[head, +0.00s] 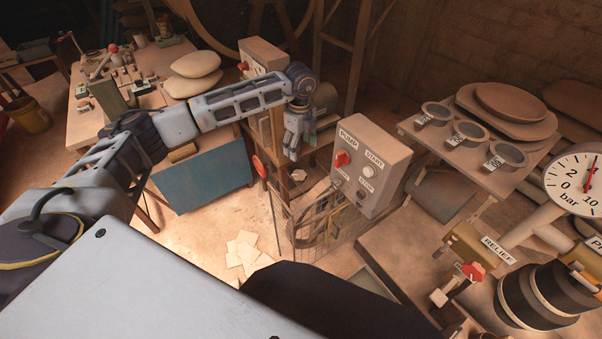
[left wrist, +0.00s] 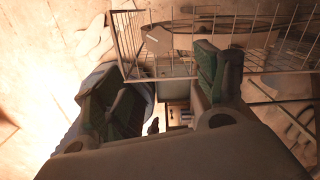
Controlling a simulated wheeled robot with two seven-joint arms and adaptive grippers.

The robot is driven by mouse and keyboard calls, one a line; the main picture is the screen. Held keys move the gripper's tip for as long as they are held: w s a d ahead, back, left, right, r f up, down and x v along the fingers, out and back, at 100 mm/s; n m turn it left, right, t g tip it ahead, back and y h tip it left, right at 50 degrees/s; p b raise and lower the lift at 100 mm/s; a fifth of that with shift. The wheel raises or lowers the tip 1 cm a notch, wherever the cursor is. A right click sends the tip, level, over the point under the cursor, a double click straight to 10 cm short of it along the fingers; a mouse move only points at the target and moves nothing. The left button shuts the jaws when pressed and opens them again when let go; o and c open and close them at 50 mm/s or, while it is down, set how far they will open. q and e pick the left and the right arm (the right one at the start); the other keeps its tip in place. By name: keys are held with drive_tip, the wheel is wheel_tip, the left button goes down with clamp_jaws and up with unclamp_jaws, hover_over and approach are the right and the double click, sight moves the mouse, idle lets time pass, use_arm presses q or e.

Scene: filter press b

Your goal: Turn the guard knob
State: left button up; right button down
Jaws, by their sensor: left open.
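My left gripper (head: 299,148) hangs fingers-down above the wire guard (head: 290,228), open and empty. A small pale knob (head: 298,175) sits just below its fingertips, apart from them; I cannot tell for sure that it is the guard knob. A red round knob (head: 259,166) is to the left of the gripper. In the left wrist view the open fingers of the left gripper (left wrist: 162,85) have the wire guard (left wrist: 270,62) beyond them, and no knob is clear between them. My right gripper is not in view.
A grey control box (head: 370,165) marked PUMP, START and STOP stands close right of the gripper. A blue-sided bench (head: 205,182) is to the left. A pressure gauge (head: 577,182) and red RELIEF valve handle (head: 473,272) are at right. Papers (head: 243,250) lie on the floor.

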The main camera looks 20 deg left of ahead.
sight(300, 176)
use_arm(q)
drive_tip(key=shift+f, duration=0.1)
wheel_tip(300, 176, down, 12)
drive_tip(key=shift+r, duration=0.1)
drive_tip(key=shift+f, duration=0.95)
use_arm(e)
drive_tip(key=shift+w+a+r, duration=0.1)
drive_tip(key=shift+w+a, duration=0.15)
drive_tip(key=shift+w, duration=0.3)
use_arm(q)
drive_tip(key=c, duration=1)
drive_tip(key=shift+c, duration=0.2)
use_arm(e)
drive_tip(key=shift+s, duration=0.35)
use_arm(q)
drive_tip(key=shift+m, duration=0.3)
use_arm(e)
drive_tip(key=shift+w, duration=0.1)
